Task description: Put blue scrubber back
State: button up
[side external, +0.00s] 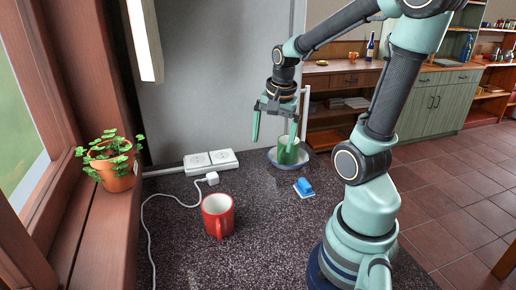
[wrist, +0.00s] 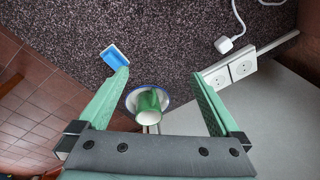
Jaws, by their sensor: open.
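The blue scrubber (side external: 304,187) lies on the dark speckled countertop, to the right of the red mug in the side view. It has a blue top and a pale underside. In the wrist view the scrubber (wrist: 113,57) is at upper left, just beyond the left fingertip. My gripper (side external: 272,141) is open and empty, above the counter near the back edge, higher than the scrubber and to its left. In the wrist view my gripper (wrist: 160,75) has its fingers spread wide. A green cup (side external: 288,151) stands in a blue-rimmed white dish (side external: 273,160); both appear between the fingers in the wrist view.
A red mug (side external: 218,215) stands on the counter (side external: 265,235). A white power strip (side external: 211,161) lies at the back with a plug (side external: 212,178) and cable beside it. A potted plant (side external: 115,170) sits on the windowsill. The front counter is clear.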

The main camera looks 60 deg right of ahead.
jog(key=w+a+r+n+t, duration=0.1)
jog(key=a+r+n+t, duration=0.1)
jog(key=a+n, duration=0.6)
jog(key=w+a+r+n+t+y, duration=0.1)
jog(key=a+r+n, duration=0.4)
jog(key=a+n, duration=0.3)
jog(key=shift+w+a+n+t, duration=0.25)
jog(key=shift+w+n+t, duration=0.05)
jog(key=shift+w+t, duration=0.1)
